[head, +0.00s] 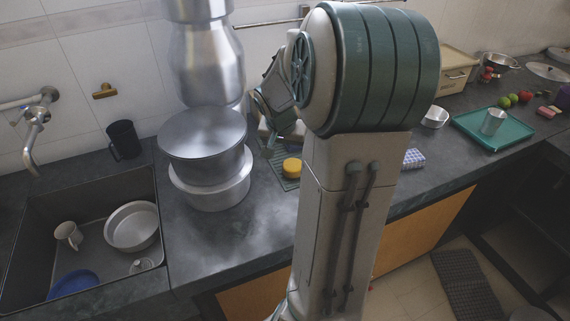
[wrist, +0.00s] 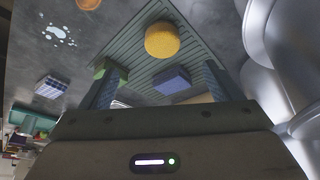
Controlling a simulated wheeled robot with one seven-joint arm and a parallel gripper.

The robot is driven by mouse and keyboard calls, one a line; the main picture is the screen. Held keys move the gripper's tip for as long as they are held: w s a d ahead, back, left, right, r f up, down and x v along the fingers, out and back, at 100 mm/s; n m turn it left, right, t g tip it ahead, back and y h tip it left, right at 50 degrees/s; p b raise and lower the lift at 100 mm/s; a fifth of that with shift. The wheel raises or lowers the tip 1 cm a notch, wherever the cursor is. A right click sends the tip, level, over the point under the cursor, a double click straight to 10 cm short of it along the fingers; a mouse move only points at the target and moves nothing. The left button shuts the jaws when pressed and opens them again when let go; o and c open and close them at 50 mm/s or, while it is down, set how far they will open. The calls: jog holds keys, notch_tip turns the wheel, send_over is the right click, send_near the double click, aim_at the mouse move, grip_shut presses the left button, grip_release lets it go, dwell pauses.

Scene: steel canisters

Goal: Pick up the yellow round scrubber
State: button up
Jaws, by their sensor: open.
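The yellow round scrubber (head: 292,167) sits on a green ribbed mat (head: 287,183) on the dark counter, to the right of the stacked steel pots. It also shows in the wrist view (wrist: 162,40), on the mat beyond the fingertips. My gripper (wrist: 160,80) is open and empty, its two fingers apart on either side of the lower mat area. The scrubber lies ahead of the gap between the fingers, apart from them. In the head view my arm hides part of the mat, and the fingertips are hard to make out.
A blue block-like sponge (wrist: 172,80) lies on the mat near the fingers. Steel pots (head: 207,155) stand close on the left, beside a sink (head: 85,240). A blue-and-white checked item (head: 414,158) and a teal tray (head: 480,131) lie to the right.

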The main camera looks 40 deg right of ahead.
aim_at(293, 164)
jog(key=shift+m, duration=0.3)
jog(key=b+x, duration=0.1)
jog(key=x, duration=0.3)
jog(key=d+b+x, duration=0.1)
jog(key=x, duration=0.4)
jog(key=shift+w+d+r, duration=0.1)
jog(key=shift+w+d, duration=0.05)
jog(key=shift+w, duration=0.1)
jog(key=shift+w+x, duration=0.2)
jog(key=shift+x, duration=1.15)
jog(key=shift+w+x, duration=0.25)
jog(key=shift+x, duration=1.05)
jog(key=shift+r, duration=0.1)
jog(key=c, duration=1.1)
